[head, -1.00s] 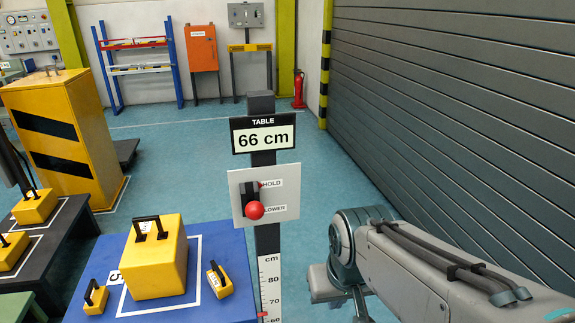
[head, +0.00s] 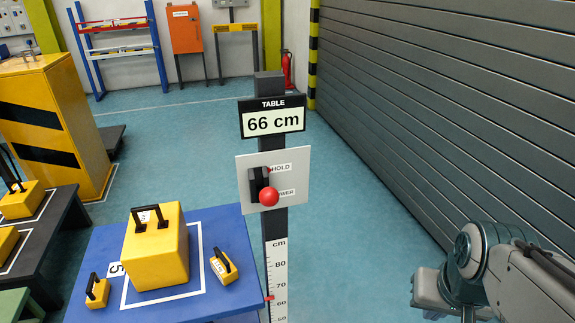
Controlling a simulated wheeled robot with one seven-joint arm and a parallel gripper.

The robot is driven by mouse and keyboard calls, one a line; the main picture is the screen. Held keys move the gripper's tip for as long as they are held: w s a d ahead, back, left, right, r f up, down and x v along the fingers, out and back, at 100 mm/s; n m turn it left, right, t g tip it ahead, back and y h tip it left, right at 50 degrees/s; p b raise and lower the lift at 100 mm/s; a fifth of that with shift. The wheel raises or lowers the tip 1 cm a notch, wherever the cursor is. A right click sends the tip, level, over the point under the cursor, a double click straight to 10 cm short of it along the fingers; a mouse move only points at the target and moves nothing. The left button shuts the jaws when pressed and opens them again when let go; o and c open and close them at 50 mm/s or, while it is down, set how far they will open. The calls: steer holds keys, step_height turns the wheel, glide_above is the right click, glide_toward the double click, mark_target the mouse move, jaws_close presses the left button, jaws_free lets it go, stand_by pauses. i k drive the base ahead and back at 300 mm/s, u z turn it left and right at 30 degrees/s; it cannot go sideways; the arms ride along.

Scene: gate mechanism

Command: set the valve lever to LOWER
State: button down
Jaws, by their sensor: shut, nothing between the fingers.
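The valve lever, with a red ball knob (head: 269,196) and a black mount (head: 257,183), is on a pale plate (head: 299,172) fixed to a dark post. The knob appears level with the LOWER label (head: 288,192) and covers its first letters. The HOLD label (head: 281,168) is above it. From this angle I cannot tell which setting the lever is in. A sign (head: 271,120) above the plate reads TABLE 66 cm. My arm is at the lower right, apart from the lever. My gripper's fingers are not visible.
A blue table (head: 85,258) left of the post bears a large yellow block (head: 158,255) and two small yellow weights. A cm scale (head: 277,262) with a red pointer runs down the post. A grey shutter (head: 450,110) lines the right side. Floor between post and shutter is clear.

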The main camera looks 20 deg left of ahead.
mark_target(268, 196)
steer(key=k, duration=0.5)
steer(key=u, duration=1)
steer(key=i, duration=0.5)
steer(key=u, duration=0.05)
